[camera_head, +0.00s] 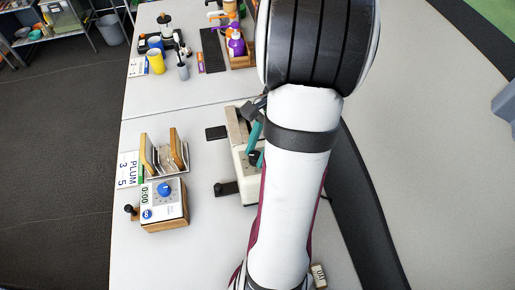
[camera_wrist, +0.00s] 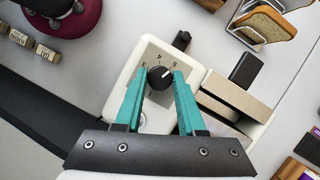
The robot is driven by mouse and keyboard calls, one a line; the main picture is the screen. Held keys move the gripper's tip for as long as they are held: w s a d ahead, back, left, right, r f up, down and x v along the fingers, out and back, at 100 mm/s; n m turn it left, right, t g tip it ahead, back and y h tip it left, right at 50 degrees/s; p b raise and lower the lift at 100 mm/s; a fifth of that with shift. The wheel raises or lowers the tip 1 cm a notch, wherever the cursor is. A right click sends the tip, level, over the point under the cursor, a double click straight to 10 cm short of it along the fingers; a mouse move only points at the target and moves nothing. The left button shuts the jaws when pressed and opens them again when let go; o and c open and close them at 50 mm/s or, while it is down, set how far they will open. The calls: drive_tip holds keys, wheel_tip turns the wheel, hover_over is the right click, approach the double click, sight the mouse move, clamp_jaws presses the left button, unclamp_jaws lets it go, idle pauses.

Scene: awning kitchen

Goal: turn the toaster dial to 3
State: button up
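The toaster (camera_wrist: 122,77) is cream-coloured, with slots and a black lever on its body in the wrist view. Its round black dial (camera_wrist: 160,78) has a white pointer line aimed to the upper right, with small numbers around it that are hard to read. My gripper (camera_wrist: 161,76) has its two teal fingers on either side of the dial, with the tips close to its edges. Whether they touch it is hard to tell. In the head view the toaster (camera_head: 238,135) is partly hidden behind my arm, and a teal finger shows near the dial.
A timer box (camera_head: 164,204) with a blue knob and a toast rack (camera_head: 165,157) holding bread stand left of the toaster. Several lettered blocks (camera_wrist: 20,39) and a maroon round object (camera_wrist: 72,18) are at the wrist view's upper left.

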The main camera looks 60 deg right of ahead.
clamp_jaws()
drive_tip(key=shift+n, duration=0.3)
drive_tip(key=n+g, duration=0.1)
drive_tip(key=n, duration=0.1)
drive_tip(key=n+g, duration=0.1)
drive_tip(key=n, duration=0.1)
drive_tip(key=shift+w+n, duration=0.2)
drive_tip(key=shift+n, duration=0.1)
drive_tip(key=n, duration=0.2)
drive_tip(key=n+g, duration=0.1)
drive_tip(key=n, duration=0.1)
drive_tip(key=shift+w+g, duration=0.1)
drive_tip(key=shift+g, duration=0.2)
drive_tip(key=n, duration=0.3)
drive_tip(key=n+g+h, duration=0.1)
drive_tip(key=n, duration=0.1)
drive_tip(key=shift+w+a+n+g+h, duration=0.1)
drive_tip(key=shift+n+g+h, duration=0.2)
drive_tip(key=shift+n, duration=0.1)
drive_tip(key=shift+a+n+g+h, duration=0.15)
drive_tip(key=shift+n+h, duration=0.25)
drive_tip(key=shift+n, duration=0.75)
drive_tip(key=shift+d+n+g+h, duration=0.1)
drive_tip(key=shift+n+g+h, duration=0.25)
drive_tip(key=shift+n, duration=0.8)
